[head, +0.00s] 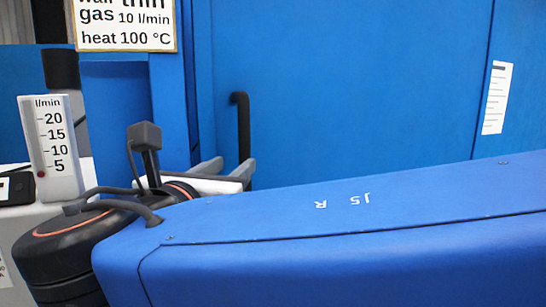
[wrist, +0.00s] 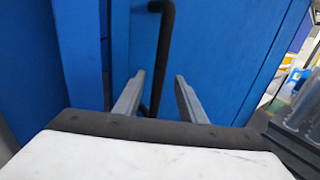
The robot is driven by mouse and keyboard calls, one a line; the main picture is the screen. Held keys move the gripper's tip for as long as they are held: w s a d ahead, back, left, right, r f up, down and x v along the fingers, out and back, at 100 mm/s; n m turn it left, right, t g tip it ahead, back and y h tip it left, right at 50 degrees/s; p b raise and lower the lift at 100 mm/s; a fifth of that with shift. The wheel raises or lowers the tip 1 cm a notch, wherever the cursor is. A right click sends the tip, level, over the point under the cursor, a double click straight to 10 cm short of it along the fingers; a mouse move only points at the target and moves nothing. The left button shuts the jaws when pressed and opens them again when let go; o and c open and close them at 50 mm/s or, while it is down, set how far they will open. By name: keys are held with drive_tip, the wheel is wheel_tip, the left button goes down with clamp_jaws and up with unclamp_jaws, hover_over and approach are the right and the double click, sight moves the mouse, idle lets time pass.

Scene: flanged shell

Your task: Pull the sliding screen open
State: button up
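The sliding screen (head: 350,80) is a large flat blue panel filling the middle of the head view. It also shows in the wrist view (wrist: 215,50). Its black upright bar handle (head: 243,125) stands near the panel's left edge, bent at the top; it shows in the wrist view too (wrist: 164,45). My gripper (head: 226,170) is at the handle's lower part, with its grey fingers open. In the wrist view the bar's lower part appears between the fingertips (wrist: 160,85), nearer the left one. I cannot tell how deep it sits between them, and no finger is clearly closed on it.
At the left of the head view are a white flow gauge (head: 52,145) and a dark cylinder (head: 62,70). A printed sign (head: 125,25) hangs above. A white scale strip (head: 497,97) is at the right. In the wrist view, grey clutter (wrist: 300,110) lies right.

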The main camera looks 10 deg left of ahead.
sight(243, 158)
drive_tip(key=shift+w+d, duration=0.2)
drive_tip(key=shift+w, duration=3.65)
clamp_jaws()
